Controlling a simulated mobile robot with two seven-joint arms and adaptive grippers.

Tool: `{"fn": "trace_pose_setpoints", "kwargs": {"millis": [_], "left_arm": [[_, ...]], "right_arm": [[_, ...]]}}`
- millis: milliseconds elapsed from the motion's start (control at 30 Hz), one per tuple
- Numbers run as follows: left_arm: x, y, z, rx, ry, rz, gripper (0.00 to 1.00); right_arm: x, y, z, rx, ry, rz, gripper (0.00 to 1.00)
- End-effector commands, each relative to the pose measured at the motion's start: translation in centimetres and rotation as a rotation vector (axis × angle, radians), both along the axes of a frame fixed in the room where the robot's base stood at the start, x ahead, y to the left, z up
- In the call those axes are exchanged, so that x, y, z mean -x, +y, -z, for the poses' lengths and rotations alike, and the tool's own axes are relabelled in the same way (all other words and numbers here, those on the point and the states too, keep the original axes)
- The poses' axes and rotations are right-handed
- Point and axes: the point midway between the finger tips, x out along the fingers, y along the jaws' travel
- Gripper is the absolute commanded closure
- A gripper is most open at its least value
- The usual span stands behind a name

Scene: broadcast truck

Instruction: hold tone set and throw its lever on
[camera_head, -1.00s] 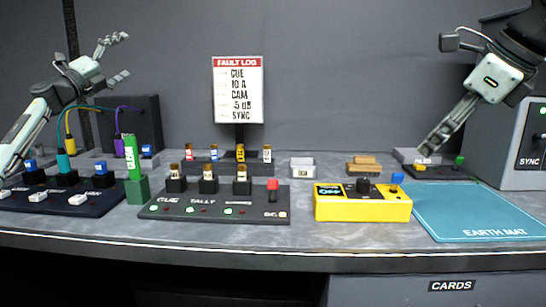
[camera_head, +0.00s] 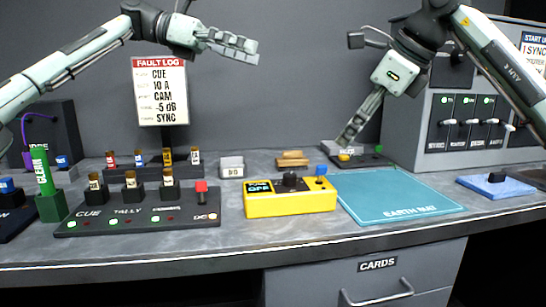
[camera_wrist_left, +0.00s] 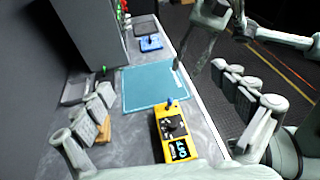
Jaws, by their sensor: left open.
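The tone set, a yellow box (camera_head: 290,203) with a black top, dark knob, display reading OFF and blue-tipped lever (camera_head: 321,170), sits on the grey bench near its front edge. It also shows in the left wrist view (camera_wrist_left: 161,128), between my spread fingers but farther off. My left gripper (camera_head: 246,48) is open and empty, raised above and behind the tone set, touching nothing. My right gripper (camera_head: 350,88) has its fingers spread, with nothing seen between them. One of its fingers points down toward the small box at the back right.
The blue earth mat (camera_head: 400,198) lies right of the tone set. A dark cue and tally panel (camera_head: 135,215) with upright plugs stands left of it. Behind are a white card box (camera_head: 231,167) and tan blocks (camera_head: 292,158). A grey switch cabinet (camera_head: 455,125) stands at right.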

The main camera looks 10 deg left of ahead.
Motion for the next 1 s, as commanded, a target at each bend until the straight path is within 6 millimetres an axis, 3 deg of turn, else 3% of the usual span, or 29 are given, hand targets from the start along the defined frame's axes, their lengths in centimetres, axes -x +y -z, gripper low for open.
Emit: {"fn": "trace_pose_setpoints", "kwargs": {"millis": [33,133,300,367,500,700,833,1000], "left_arm": [[1.8,-2.5,0.0,-0.094,-0.029,0.084,0.03],[5.1,-5.6,1.1,-0.276,-0.071,0.242,0.03],[9.1,-7.5,3.1,-0.551,-0.083,0.426,0.03],[9.7,-7.6,4.3,-0.656,-0.063,0.457,0.03],[8.4,-6.8,9.3,-0.917,0.065,0.386,0.03],[4.7,-5.5,15.2,-1.121,0.188,0.168,0.03],[2.6,-4.9,18.2,-1.204,0.231,0.038,0.03],[1.4,-4.4,20.2,-1.249,0.249,-0.048,0.03]], "right_arm": [[0.0,0.0,0.0,0.0,0.0,0.0,0.66],[0.0,0.0,0.0,0.0,0.0,0.0,0.66],[0.0,0.0,0.0,0.0,0.0,0.0,0.66],[0.0,0.0,0.0,0.0,0.0,0.0,0.66],[0.0,0.0,0.0,0.0,0.0,0.0,0.66],[0.0,0.0,0.0,0.0,0.0,0.0,0.66],[0.0,0.0,0.0,0.0,0.0,0.0,0.66],[0.0,0.0,0.0,0.0,0.0,0.0,0.66]]}}
